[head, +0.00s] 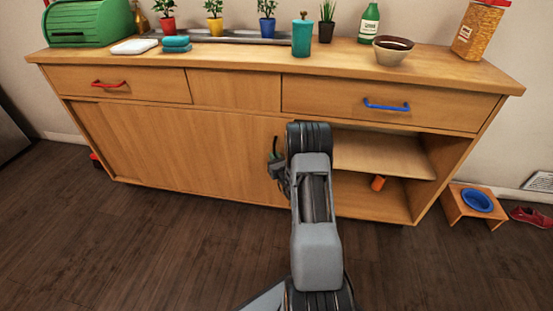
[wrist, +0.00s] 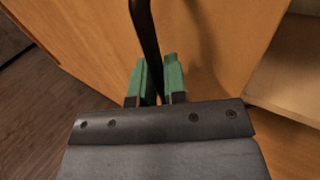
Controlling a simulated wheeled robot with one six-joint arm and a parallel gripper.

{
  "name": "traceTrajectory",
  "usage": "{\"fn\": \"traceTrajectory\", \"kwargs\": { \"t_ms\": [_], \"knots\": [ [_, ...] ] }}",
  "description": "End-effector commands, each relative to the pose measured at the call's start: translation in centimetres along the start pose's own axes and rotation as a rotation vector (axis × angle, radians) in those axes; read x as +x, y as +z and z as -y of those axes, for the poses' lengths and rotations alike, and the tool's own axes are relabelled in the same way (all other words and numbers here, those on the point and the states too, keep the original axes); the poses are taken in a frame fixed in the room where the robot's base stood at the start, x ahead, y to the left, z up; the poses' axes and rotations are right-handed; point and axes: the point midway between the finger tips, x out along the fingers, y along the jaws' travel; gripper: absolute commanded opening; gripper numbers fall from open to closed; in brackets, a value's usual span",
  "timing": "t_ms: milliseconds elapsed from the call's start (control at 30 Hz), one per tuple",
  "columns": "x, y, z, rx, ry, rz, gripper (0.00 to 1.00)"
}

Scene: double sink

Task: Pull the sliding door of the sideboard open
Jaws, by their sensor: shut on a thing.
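The wooden sideboard (head: 235,92) stands against the wall. Its sliding door (head: 190,150) covers the left and middle of the lower front; the lower right compartment (head: 375,152) is open, showing a shelf. My gripper (head: 275,160) is at the door's right part, partly hidden behind my arm in the head view. In the wrist view, the green fingers of my gripper (wrist: 157,80) are shut on a dark upright bar handle (wrist: 146,35) in front of the door (wrist: 215,45). The handle's lower end is hidden by the gripper.
Drawers with a red handle (head: 108,84) and a blue handle (head: 386,105) sit above. An orange cup (head: 378,183) lies in the open compartment. A small wooden stand with a blue bowl (head: 477,201) and a red shoe (head: 532,217) are at the right. Floor in front is clear.

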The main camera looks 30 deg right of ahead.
Motion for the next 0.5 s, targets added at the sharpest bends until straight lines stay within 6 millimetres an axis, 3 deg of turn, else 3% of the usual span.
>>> {"fn": "traceTrajectory", "kwargs": {
  "t_ms": [433, 467, 500],
  "knots": [
    [0.33, 0.14, -0.13, -0.001, -0.006, 0.003, 0.0],
    [0.33, 0.14, -0.13, -0.001, -0.006, 0.003, 0.13],
    [0.33, 0.14, -0.13, -0.001, -0.006, 0.003, 0.17]
  ]
}}
